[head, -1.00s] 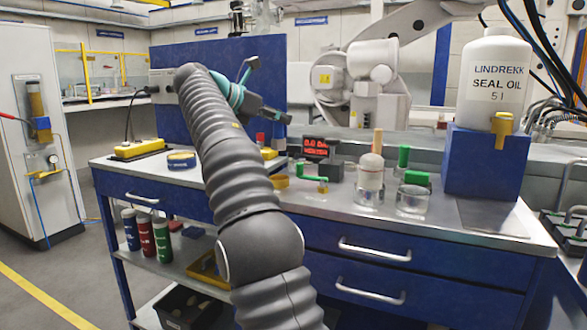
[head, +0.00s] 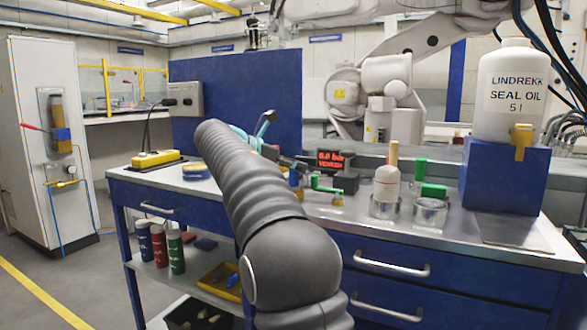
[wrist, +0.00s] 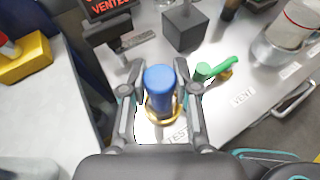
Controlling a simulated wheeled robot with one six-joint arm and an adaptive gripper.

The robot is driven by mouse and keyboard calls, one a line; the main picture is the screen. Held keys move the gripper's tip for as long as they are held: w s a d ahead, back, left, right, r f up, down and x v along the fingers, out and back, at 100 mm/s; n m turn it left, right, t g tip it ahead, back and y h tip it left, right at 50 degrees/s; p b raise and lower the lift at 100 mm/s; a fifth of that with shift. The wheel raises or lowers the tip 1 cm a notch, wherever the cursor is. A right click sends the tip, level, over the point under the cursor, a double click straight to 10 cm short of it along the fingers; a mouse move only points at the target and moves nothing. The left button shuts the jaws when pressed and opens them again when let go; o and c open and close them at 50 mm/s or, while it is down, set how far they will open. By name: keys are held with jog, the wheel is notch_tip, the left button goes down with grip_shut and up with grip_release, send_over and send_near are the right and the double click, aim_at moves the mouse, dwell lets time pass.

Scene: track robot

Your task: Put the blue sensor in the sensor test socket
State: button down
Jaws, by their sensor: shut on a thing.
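The blue sensor (wrist: 160,80) stands between the two fingers of my gripper (wrist: 158,98) in the wrist view, and the fingers are shut on it. A brass ring (wrist: 162,118) shows around its lower end, just above the bench top by a label reading "TEST" (wrist: 180,134). I cannot tell whether this ring is the test socket or part of the sensor, nor how deep the sensor sits. In the head view my gripper (head: 290,164) is low over the bench, partly hidden by my arm, with a bit of blue below it.
A green-handled valve (wrist: 215,70) stands close to the right finger, near a "VENT" label (wrist: 242,96). A grey block (wrist: 184,28) and the red-lit display (head: 331,160) are behind.

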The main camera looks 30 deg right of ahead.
jog(key=shift+f, duration=0.15)
jog(key=c, duration=0.9)
grip_release()
jog(key=shift+a+r, duration=0.15)
jog(key=shift+r, duration=0.15)
jog(key=p+v, duration=0.1)
jog(key=v, duration=1)
jog(key=shift+s+a+r, duration=0.1)
jog(key=shift+a, duration=0.2)
jog(key=shift+s, duration=0.1)
